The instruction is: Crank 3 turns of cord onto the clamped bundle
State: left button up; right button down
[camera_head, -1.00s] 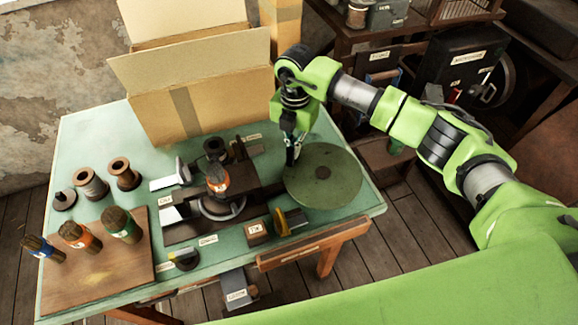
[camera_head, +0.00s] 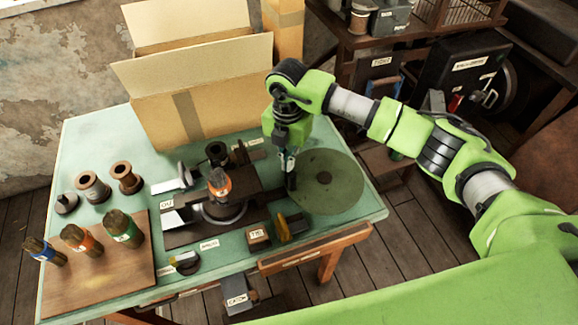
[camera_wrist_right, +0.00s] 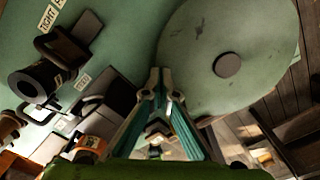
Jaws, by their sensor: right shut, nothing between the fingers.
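An orange-banded bundle (camera_head: 219,184) stands upright in the dark press (camera_head: 180,236) in the middle of the green table. A flat round green handwheel (camera_head: 335,192) with a dark hub lies at the table's right end. It also shows in the right wrist view (camera_wrist_right: 265,35), with its hub (camera_wrist_right: 227,64). My right gripper (camera_head: 291,188) points down at the wheel's left edge. Its fingers are shut and empty in the right wrist view (camera_wrist_right: 158,78). I cannot tell whether the fingertips touch the wheel. My left gripper is not in view.
A wooden board (camera_head: 110,275) at the left holds several banded bundles. Several spools (camera_head: 92,187) stand behind it. A large open cardboard box (camera_head: 205,100) fills the table's back. A yellow-faced part (camera_head: 284,228) and a labelled block (camera_head: 258,240) sit at the front edge.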

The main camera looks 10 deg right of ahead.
notch_tip(320, 180, up, 8)
jog(key=p, duration=0.4)
jog(key=shift+p, duration=0.35)
